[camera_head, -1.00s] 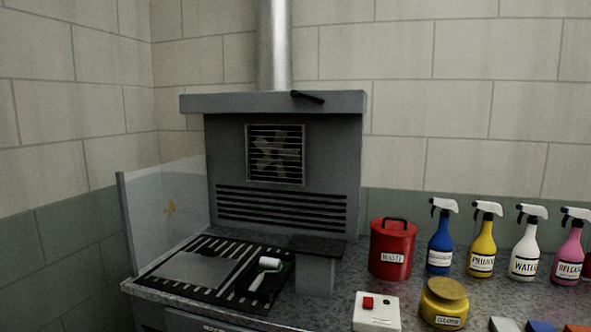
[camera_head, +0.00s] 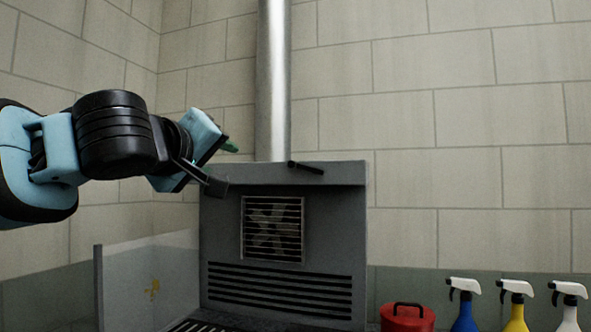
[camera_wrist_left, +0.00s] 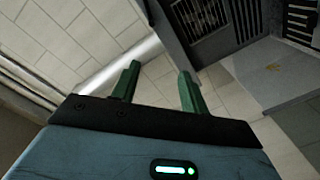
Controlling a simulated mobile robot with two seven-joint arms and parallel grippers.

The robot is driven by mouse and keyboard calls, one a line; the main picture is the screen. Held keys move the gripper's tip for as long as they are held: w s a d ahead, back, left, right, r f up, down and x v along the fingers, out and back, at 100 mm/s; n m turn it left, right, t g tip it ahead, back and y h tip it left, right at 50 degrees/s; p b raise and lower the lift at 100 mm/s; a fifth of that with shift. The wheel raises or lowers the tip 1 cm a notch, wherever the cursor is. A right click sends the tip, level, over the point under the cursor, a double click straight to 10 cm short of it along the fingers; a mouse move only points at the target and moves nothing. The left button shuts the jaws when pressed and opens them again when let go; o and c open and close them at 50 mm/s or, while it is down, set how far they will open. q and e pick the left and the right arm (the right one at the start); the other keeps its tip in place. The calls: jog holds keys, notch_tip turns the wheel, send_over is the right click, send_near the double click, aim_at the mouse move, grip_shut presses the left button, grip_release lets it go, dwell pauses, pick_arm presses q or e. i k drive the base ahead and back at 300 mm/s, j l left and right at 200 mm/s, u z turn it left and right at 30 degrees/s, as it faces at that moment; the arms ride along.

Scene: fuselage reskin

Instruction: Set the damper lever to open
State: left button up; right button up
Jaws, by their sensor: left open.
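The damper lever (camera_head: 306,167) is a short black bar on the top front of the grey hood (camera_head: 281,213). It slants slightly down to the right. My left gripper (camera_head: 230,146) is left of the lever and a little above it, apart from it. In the left wrist view its two green fingers (camera_wrist_left: 157,82) stand apart with nothing between them, so it is open. The hood shows tilted in that view, and I cannot make out the lever there. My right gripper is not in view.
A bright metal duct (camera_head: 273,80) rises behind the lever. A clear side panel (camera_head: 150,283) stands left of the hood. A red waste can (camera_head: 407,320) and several spray bottles (camera_head: 516,312) stand low on the right. The space above the hood's right side is clear.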

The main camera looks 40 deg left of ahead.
aim_at(292, 164)
jog(key=i+j, duration=0.25)
jog(key=i, duration=0.15)
jog(key=i+j, duration=0.25)
jog(key=i, duration=0.15)
jog(key=i+j, duration=0.2)
jog(key=i, duration=0.2)
